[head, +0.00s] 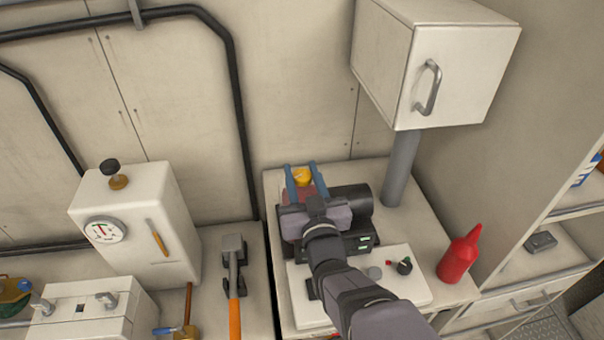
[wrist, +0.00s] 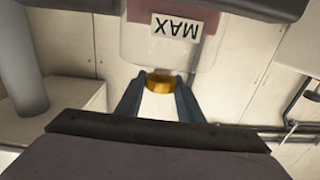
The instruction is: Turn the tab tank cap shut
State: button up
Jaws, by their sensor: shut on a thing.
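The tank cap (head: 302,176) is yellow and sits at the end of a translucent tank with reddish contents, mostly hidden by my arm in the head view. In the wrist view the cap (wrist: 160,83) shows below the tank (wrist: 135,47), which bears a MAX label (wrist: 177,27). My gripper (head: 300,167) has its two blue fingers on either side of the cap and is shut on it. The fingers also show in the wrist view (wrist: 159,80). The cap's tab and its turn angle cannot be made out.
A dark cylindrical machine (head: 354,200) stands right beside my gripper. A red bottle (head: 459,258) stands at the bench's right edge. A grey post (head: 402,168) and wall cabinet (head: 455,75) are behind.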

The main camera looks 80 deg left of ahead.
jog(key=shift+s+f+m+t+b, duration=0.1)
jog(key=shift+m+t+b, duration=0.4)
jog(key=shift+t+b, duration=0.1)
jog(key=shift+t, duration=0.5)
jog(key=shift+m+t+b, duration=0.35)
jog(key=shift+m+t, duration=0.45)
jog(key=m+t, duration=0.1)
jog(key=t, duration=0.1)
jog(key=m+t+h+p, duration=0.1)
jog(key=t, duration=0.1)
jog(key=shift+r+m+h, duration=0.2)
jog(key=shift+m+h, duration=0.1)
jog(key=m+t+h+p, duration=0.1)
jog(key=m+t, duration=0.1)
jog(key=shift+t+p, duration=0.3)
jog(key=shift+t, duration=0.1)
jog(key=shift+f+m+t+h, duration=0.1)
jog(key=shift+m+t+h, duration=1.1)
jog(key=shift+t+h, duration=0.25)
jog(key=shift+m+t+h, duration=0.35)
jog(key=shift+m, duration=0.05)
jog(key=shift+t+h, duration=0.3)
jog(key=shift+h, duration=0.1)
jog(key=o, duration=1)
